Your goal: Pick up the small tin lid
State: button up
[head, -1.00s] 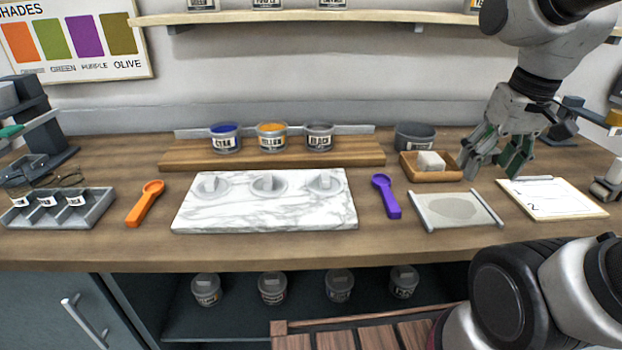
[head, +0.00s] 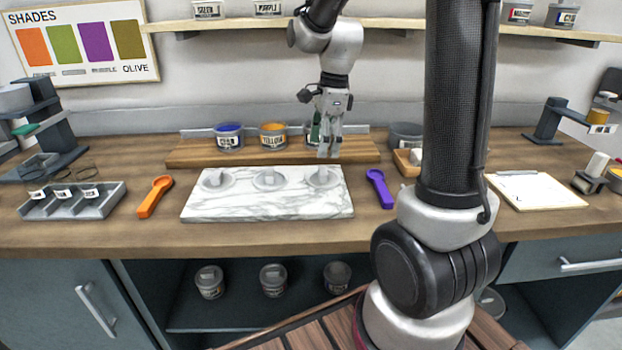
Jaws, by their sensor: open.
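Three small round tin lids with upright grips lie in a row on the white marble slab: a left lid (head: 216,180), a middle lid (head: 269,180) and a right lid (head: 321,180). The gripper hides most of the rightmost tin on the wooden board behind. I cannot tell whether the fingers touch the lid.
My arm covers the bench further right.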

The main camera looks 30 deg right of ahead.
aim_at(323, 171)
jog(key=shift+m, duration=0.8)
jog(key=shift+f, duration=0.25)
jog(key=f, duration=0.7)
jog(key=shift+w+d+f, duration=0.15)
jog(key=shift+w+f, duration=0.05)
jog(key=shift+w, duration=0.05)
jog(key=shift+c, duration=0.5)
jog(key=c, duration=1)
